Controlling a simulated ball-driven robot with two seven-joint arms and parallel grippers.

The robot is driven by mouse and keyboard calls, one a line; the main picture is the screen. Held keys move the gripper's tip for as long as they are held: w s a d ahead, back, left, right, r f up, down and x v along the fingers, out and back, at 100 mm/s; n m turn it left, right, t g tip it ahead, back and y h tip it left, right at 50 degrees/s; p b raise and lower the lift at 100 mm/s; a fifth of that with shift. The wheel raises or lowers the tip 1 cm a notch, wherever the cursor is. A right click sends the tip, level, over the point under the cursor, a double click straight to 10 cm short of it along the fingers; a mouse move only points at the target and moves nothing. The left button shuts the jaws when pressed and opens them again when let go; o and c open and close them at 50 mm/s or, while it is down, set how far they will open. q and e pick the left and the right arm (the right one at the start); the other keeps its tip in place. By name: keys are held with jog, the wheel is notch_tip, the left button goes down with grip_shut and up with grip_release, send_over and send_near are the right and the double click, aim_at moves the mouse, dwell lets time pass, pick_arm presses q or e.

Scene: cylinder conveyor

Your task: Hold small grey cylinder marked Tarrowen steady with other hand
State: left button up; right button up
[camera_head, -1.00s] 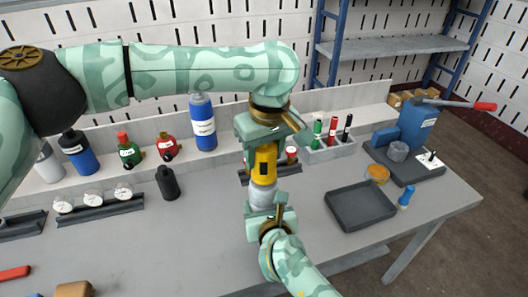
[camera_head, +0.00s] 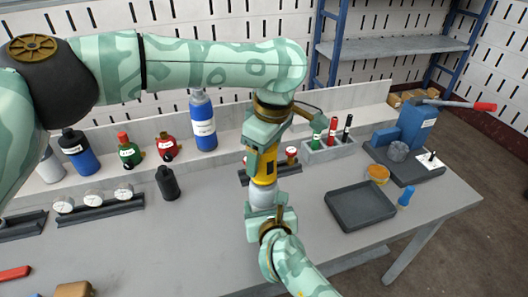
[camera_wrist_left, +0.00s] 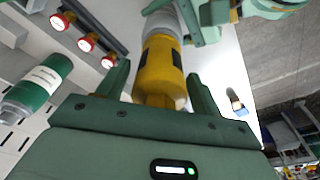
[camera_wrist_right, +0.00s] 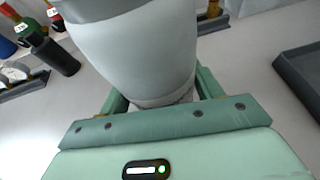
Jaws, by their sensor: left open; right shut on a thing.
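The small grey cylinder (camera_head: 263,198) stands upright in my right gripper (camera_head: 265,215), which is shut on it above the table. It fills much of the right wrist view (camera_wrist_right: 135,50); no readable name shows on it. A yellow body with a black patch (camera_head: 265,168) sits directly above the grey cylinder, in line with it; I cannot tell whether they are joined. My left gripper (camera_head: 263,156) is open, above the grey cylinder, with its fingers on either side of the yellow body. The left wrist view shows the yellow body (camera_wrist_left: 158,72) between those fingers.
A dark empty tray (camera_head: 360,206) lies on the table to the right, with a blue cylinder (camera_head: 405,196) beside it. Bottles, including a black one (camera_head: 167,183), and a gauge rack (camera_head: 95,208) stand to the left. A pen holder (camera_head: 328,149) is behind.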

pick_arm(q)
jog(key=shift+r, duration=0.1)
jog(key=shift+r, duration=1.15)
jog(key=m, duration=0.3)
jog(key=shift+m+h, duration=0.3)
jog(key=shift+m+t, duration=0.3)
jog(key=shift+m, duration=0.9)
jog(key=shift+m+h, duration=0.3)
jog(key=shift+m, duration=0.9)
jog(key=m, duration=0.3)
jog(key=shift+m, duration=0.3)
